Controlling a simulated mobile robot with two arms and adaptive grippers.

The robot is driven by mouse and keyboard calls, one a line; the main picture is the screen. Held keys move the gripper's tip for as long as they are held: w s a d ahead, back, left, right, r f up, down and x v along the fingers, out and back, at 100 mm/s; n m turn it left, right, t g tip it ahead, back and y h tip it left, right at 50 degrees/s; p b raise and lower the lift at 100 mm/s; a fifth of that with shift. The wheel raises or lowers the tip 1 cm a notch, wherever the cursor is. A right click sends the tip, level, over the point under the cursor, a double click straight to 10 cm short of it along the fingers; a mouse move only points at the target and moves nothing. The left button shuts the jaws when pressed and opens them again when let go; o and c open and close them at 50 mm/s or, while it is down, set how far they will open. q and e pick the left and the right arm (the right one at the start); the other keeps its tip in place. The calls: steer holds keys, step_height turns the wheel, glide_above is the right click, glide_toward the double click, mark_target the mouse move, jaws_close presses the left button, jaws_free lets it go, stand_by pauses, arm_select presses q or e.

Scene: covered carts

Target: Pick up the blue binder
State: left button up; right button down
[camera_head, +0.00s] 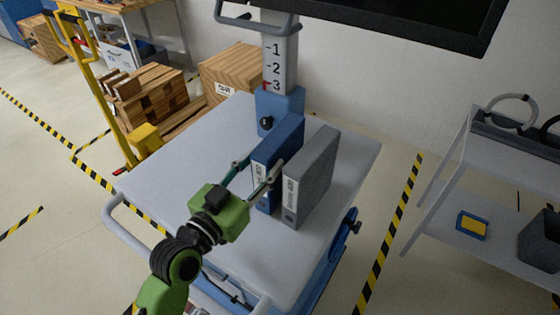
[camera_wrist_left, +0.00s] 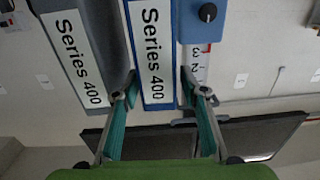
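The blue binder (camera_head: 284,143) stands upright on the grey top of the cart (camera_head: 190,160), with its white-labelled spine towards my arm. A grey binder (camera_head: 314,175) stands upright just to its right. My left gripper (camera_head: 258,164) is at the spine of the blue binder, one finger on each side, the right finger between the two binders. The left wrist view shows the blue binder (camera_wrist_left: 152,50), labelled "Series 400", between the teal fingers (camera_wrist_left: 160,90). The fingers are apart, with small gaps seeming to show beside the spine. My right gripper is not in view.
A cart column with numbers (camera_head: 279,60) and a dark screen (camera_head: 420,20) stand behind the binders. A shelf cart (camera_head: 470,195) is at the right. Wooden crates (camera_head: 150,95) and a yellow pallet truck (camera_head: 95,90) are at the left. The cart's left part is clear.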

arm_select(q)
steer(key=shift+w+d, duration=0.15)
steer(key=shift+w, duration=0.1)
steer(key=p+x, duration=0.2)
steer(key=x, duration=0.2)
steer(key=shift+s+d+f, duration=0.1)
steer(key=shift+f, duration=0.1)
steer(key=shift+w+d+f, duration=0.1)
steer(key=shift+w+d, duration=0.05)
steer(key=shift+w, duration=0.1)
steer(key=shift+c, duration=0.9)
steer(key=shift+s, duration=0.1)
jaws_close()
steer(key=shift+r, duration=0.2)
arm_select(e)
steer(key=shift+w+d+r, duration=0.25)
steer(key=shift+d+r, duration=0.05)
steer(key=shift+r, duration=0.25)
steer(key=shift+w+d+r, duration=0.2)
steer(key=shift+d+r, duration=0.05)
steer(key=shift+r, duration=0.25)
